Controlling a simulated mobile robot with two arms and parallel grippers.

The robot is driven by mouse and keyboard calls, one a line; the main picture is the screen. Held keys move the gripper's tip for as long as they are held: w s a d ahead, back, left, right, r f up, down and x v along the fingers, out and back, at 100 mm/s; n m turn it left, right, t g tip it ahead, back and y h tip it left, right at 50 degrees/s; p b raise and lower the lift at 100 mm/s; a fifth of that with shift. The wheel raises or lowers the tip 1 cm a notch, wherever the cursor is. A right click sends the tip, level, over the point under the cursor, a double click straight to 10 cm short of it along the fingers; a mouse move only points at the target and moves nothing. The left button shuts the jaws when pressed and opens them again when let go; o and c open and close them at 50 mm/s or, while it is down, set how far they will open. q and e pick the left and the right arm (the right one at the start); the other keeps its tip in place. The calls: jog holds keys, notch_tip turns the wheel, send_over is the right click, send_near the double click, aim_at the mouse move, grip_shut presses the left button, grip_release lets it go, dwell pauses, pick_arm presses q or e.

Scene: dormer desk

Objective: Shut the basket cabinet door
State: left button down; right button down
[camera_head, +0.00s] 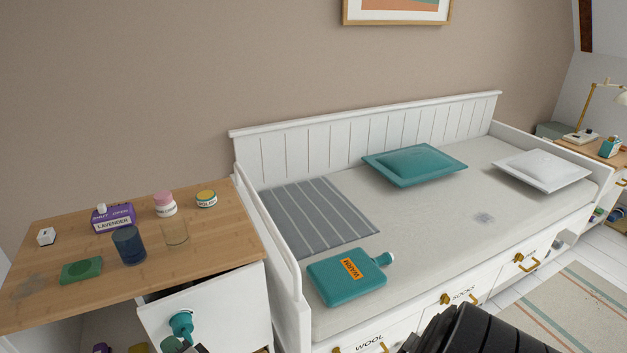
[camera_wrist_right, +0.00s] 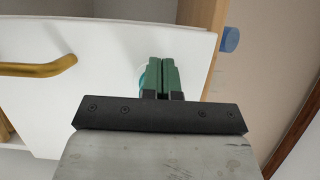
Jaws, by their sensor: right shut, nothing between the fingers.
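The white door (camera_head: 235,305) is on the front of the wood-topped cabinet at lower left in the head view. It stands ajar, with a dark gap under the worktop. A teal knob-like piece (camera_head: 181,323) is on its face. My right gripper (camera_head: 172,344) is at the bottom edge, close to this piece. In the right wrist view, the green fingers of my right gripper (camera_wrist_right: 162,62) are together and empty in front of a white panel (camera_wrist_right: 110,45). A teal piece (camera_wrist_right: 143,80) is partly hidden behind them. Whether they touch it, I cannot tell. My left gripper is not in view.
The worktop (camera_head: 215,255) holds a purple lavender box (camera_head: 113,218), a blue cup (camera_head: 128,245), a clear glass (camera_head: 175,233) and small jars. The white daybed (camera_head: 300,300) stands close on the right. A brass handle (camera_wrist_right: 38,68) is left in the wrist view.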

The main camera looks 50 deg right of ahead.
aim_at(159, 328)
jog(key=w+b, duration=0.1)
jog(key=w, duration=0.2)
jog(key=shift+d, duration=0.2)
jog(key=shift+w+d, duration=0.1)
jog(key=shift+w, duration=0.4)
jog(key=s, duration=1.1)
jog(key=s+f+n+g+y+p, duration=0.1)
jog(key=s+f+n+g+p, duration=0.1)
jog(key=s+f+n+g, duration=0.45)
jog(key=s+f+n+g+y+p, duration=0.1)
jog(key=s+f+n+g+p, duration=0.2)
jog(key=s+f, duration=0.7)
jog(key=s+d+f+n+g+p, duration=0.1)
jog(key=s+d+f+n+g, duration=0.1)
jog(key=s, duration=0.6)
jog(key=s+d+f+n+g+h+p, duration=0.1)
jog(key=s+d+f+n+g, duration=0.1)
jog(key=s+f+n, duration=0.3)
jog(key=s+d+f+n+g+p, duration=0.1)
jog(key=s+f, duration=0.5)
jog(key=s, duration=0.6)
jog(key=d+n+g, duration=0.1)
jog(key=n+g, duration=0.1)
jog(key=n, duration=0.1)
jog(key=shift+s+d+f+h, duration=0.3)
jog(key=shift+d+f, duration=0.05)
